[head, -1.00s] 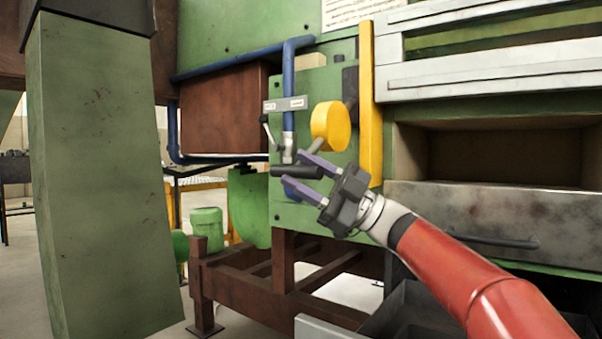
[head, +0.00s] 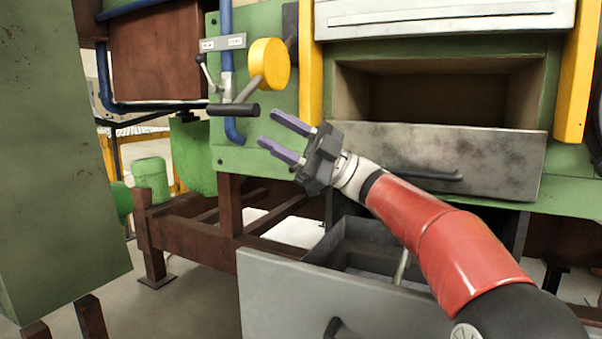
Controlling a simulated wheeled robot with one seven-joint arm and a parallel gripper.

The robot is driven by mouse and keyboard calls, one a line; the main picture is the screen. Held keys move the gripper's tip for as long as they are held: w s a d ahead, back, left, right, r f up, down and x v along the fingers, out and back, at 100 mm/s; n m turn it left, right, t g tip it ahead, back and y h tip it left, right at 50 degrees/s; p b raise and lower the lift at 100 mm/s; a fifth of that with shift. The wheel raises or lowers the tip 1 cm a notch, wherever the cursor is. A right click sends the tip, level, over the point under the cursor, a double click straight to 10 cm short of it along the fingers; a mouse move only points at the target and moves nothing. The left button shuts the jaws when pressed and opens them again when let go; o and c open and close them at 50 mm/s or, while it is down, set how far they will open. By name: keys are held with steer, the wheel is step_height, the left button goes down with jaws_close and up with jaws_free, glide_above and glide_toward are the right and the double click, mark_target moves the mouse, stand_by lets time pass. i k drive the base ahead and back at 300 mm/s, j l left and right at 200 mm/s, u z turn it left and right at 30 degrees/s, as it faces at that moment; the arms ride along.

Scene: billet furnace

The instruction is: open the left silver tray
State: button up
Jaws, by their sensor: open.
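A silver-grey tray (head: 285,290) stands low at the bottom centre, with a flat front panel and a dark handle (head: 333,328) at the picture's lower edge. Behind its front panel, part of its hollow inside shows from above. My arm covers its right side, so I cannot tell whether a second tray lies there. My gripper (head: 282,138) is open and empty, its two purple fingers pointing left. It is well above the tray, in front of the green panel and close to the right of a black-gripped lever (head: 234,109), apart from it as far as I can tell.
A mottled grey door (head: 500,160) with a dark handle is below the open furnace chamber (head: 440,95). A yellow round knob (head: 270,64) and yellow post (head: 311,70) are beside it. A green pillar (head: 50,180) fills the left. Floor is clear at lower left.

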mark_target(494, 163)
steer(key=k+l, duration=0.3)
steer(key=k, duration=0.15)
steer(key=k+l, duration=0.3)
steer(key=k, duration=0.15)
